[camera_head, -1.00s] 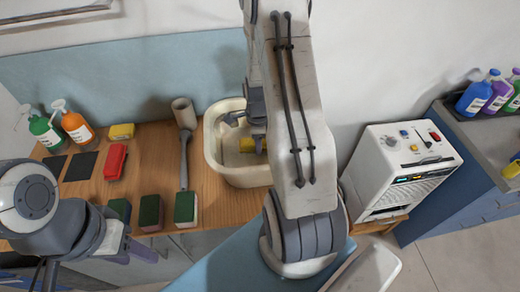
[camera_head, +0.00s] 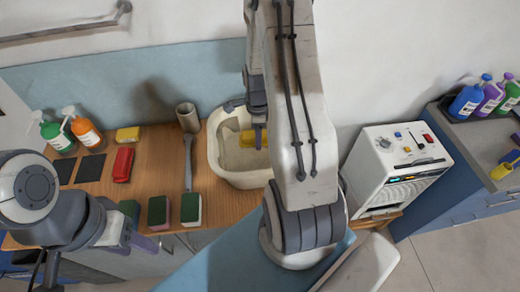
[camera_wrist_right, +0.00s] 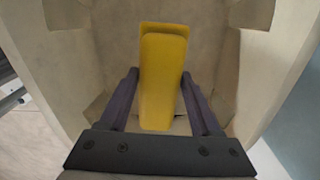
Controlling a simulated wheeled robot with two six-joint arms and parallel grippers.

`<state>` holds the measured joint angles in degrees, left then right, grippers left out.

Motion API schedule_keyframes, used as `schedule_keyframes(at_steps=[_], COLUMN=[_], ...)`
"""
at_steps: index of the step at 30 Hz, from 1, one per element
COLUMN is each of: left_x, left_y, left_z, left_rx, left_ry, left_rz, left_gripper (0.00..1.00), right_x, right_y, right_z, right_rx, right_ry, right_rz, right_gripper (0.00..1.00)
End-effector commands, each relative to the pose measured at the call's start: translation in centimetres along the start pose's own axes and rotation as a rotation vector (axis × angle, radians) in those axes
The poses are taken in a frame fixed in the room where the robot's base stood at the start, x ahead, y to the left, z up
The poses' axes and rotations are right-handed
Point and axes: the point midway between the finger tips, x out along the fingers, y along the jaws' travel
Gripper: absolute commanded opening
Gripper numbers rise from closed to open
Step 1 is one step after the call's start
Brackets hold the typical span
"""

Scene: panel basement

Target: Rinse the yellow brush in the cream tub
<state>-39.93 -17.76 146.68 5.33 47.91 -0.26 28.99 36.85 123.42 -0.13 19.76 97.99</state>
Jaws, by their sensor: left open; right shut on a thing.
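The cream tub (camera_head: 214,150) stands on the wooden counter, left of my right arm in the head view. Its walls also surround the brush in the right wrist view (camera_wrist_right: 75,70). The yellow brush (camera_head: 250,139) shows inside the tub's outline, partly hidden by my right arm. My right gripper (camera_wrist_right: 162,100) is shut on the yellow brush (camera_wrist_right: 162,75), which lies between its fingers and points into the tub. I cannot tell whether the brush touches the bottom. My left gripper (camera_head: 145,245) is open and empty near the counter's front edge, away from the tub.
Left of the tub are a grey cup (camera_head: 187,117), a long grey tool (camera_head: 188,165), sponges (camera_head: 190,208), a red item (camera_head: 123,164) and spray bottles (camera_head: 88,134). A white machine (camera_head: 395,165) stands right of my right arm.

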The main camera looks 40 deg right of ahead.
Motion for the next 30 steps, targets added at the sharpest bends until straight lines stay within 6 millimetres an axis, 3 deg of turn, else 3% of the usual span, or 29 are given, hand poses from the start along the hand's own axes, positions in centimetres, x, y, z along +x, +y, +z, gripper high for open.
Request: schedule_keyframes(at_steps=[30], left_x=[-7.0], left_y=[0.5], left_z=[-0.4], left_rx=[0.000], left_ry=[0.000], left_rz=[0.000], left_gripper=[0.50], right_x=[-8.5], right_y=[0.0], right_z=[0.0], right_rx=[0.000], right_ry=[0.000], right_rz=[0.000], right_gripper=[0.04])
